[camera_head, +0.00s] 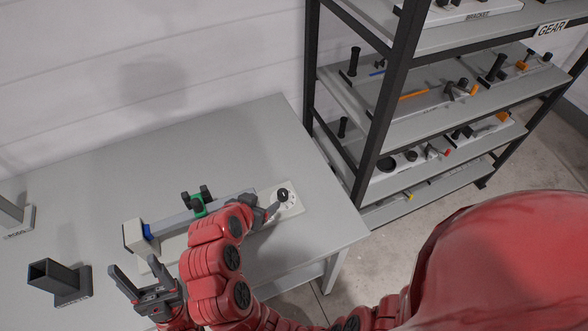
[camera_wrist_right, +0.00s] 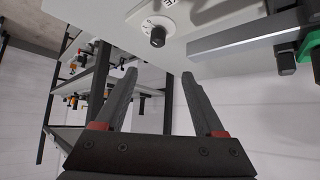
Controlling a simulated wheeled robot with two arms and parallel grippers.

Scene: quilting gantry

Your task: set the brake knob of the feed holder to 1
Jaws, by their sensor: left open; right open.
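The brake knob (camera_head: 283,193) is black and sits on a white dial plate (camera_head: 293,208) at the right end of the feed holder (camera_head: 178,222). In the right wrist view the knob (camera_wrist_right: 157,36) stands on a round marked dial, beyond the fingertips; its setting is too small to read. My right gripper (camera_head: 268,211) is open beside the knob, partly hidden by my arm. Its two fingers (camera_wrist_right: 160,75) are apart and nothing is between them. My left gripper (camera_head: 137,266) is open and empty at the front left, near the holder's left end.
A green clamp with black knobs (camera_head: 199,204) sits on the holder's bar. A dark square-tube stand (camera_head: 60,280) and another stand (camera_head: 14,215) are on the left of the grey table (camera_head: 250,130). A shelf rack (camera_head: 375,120) stands behind right. The table's back is clear.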

